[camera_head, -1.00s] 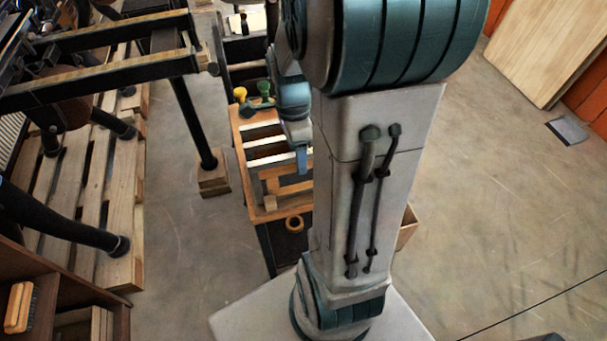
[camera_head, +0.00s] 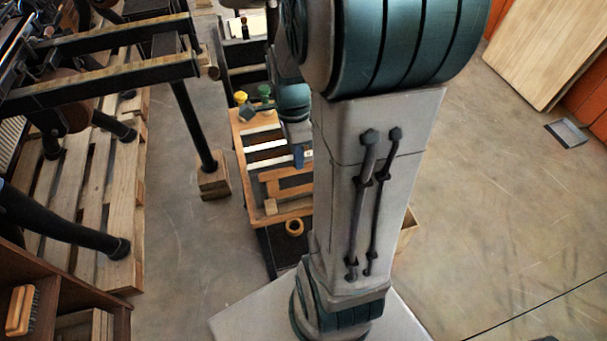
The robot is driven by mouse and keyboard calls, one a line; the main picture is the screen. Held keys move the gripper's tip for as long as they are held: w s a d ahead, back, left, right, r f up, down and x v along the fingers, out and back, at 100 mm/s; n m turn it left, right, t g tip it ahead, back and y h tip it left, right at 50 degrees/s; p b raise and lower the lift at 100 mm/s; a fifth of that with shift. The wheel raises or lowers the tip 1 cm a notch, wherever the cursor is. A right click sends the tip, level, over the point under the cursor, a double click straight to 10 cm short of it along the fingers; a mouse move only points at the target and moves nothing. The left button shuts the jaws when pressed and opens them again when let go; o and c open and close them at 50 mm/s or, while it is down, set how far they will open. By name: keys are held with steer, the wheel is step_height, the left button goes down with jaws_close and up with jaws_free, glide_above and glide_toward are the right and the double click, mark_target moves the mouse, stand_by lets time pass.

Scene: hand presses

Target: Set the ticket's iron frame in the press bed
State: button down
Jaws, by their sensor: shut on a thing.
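My gripper (camera_head: 299,156) is partly hidden behind my own arm; a blue finger shows over the right part of a wooden-edged bench (camera_head: 243,170). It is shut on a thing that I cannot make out. An orange-brown frame-shaped piece (camera_head: 272,188) lies on the bench just below and left of the finger. White strips (camera_head: 262,136) with dark gaps lie farther back on it. I cannot tell whether any of these is the iron frame. A press (camera_head: 95,92) with dark beams stands at the left; its bed is not clear to me. No ticket can be read.
A yellow knob (camera_head: 240,97) and a green knob (camera_head: 264,91) stand at the bench's back. The press stands on a pallet (camera_head: 88,195). A shelf with a brush (camera_head: 20,310) is at lower left.

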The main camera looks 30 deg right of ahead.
steer(key=shift+r+p, duration=1.75)
steer(key=shift+r, duration=0.5)
steer(key=shift+r+p, duration=2.4)
steer(key=shift+r, duration=0.5)
steer(key=c, duration=2)
jaws_free()
jaws_close()
steer(key=shift+d, duration=0.1)
